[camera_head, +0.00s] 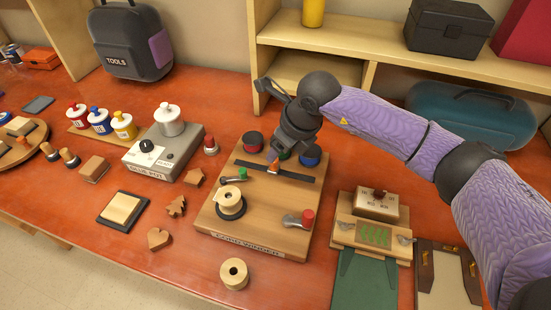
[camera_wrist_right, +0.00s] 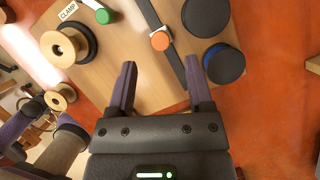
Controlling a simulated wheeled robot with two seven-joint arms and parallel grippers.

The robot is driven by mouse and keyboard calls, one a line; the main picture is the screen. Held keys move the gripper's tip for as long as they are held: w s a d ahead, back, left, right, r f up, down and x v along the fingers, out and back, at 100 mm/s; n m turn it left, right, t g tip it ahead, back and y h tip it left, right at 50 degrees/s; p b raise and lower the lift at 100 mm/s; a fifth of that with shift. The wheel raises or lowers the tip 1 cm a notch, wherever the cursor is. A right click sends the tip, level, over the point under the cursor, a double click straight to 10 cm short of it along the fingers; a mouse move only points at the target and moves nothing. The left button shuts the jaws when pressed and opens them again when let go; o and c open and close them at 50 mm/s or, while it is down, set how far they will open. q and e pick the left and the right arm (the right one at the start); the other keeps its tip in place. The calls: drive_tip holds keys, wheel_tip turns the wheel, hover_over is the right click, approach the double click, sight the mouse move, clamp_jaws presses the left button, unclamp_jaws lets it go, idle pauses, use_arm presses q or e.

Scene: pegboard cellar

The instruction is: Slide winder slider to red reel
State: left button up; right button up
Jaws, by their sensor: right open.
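The winder slider (camera_head: 273,168) has an orange knob (camera_wrist_right: 160,40) and sits on a dark rail (camera_head: 300,177) across the cord winder board (camera_head: 270,215), near the rail's middle. Behind the rail stand the red reel (camera_head: 252,139), a green reel (camera_head: 283,154) and a blue reel (camera_head: 310,157); the gripper partly hides the green one. My right gripper (camera_head: 275,153) is above the board, close to the slider. In the right wrist view its fingers (camera_wrist_right: 162,85) are apart and empty, with the knob beyond the tips. My left gripper is not in view.
On the board are a wooden spool (camera_head: 231,200), a green-knobbed clamp (camera_head: 241,174) and a red-knobbed crank (camera_head: 302,219). A grey device (camera_head: 165,152) stands left, a wooden press (camera_head: 372,215) right, and a loose spool (camera_head: 234,273) in front.

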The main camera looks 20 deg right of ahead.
sight(274, 165)
drive_tip(key=x, duration=0.4)
drive_tip(key=shift+w+f+b, duration=0.1)
drive_tip(key=shift+f+b, duration=0.05)
drive_tip(key=shift+b, duration=0.15)
clamp_jaws()
idle(1.1)
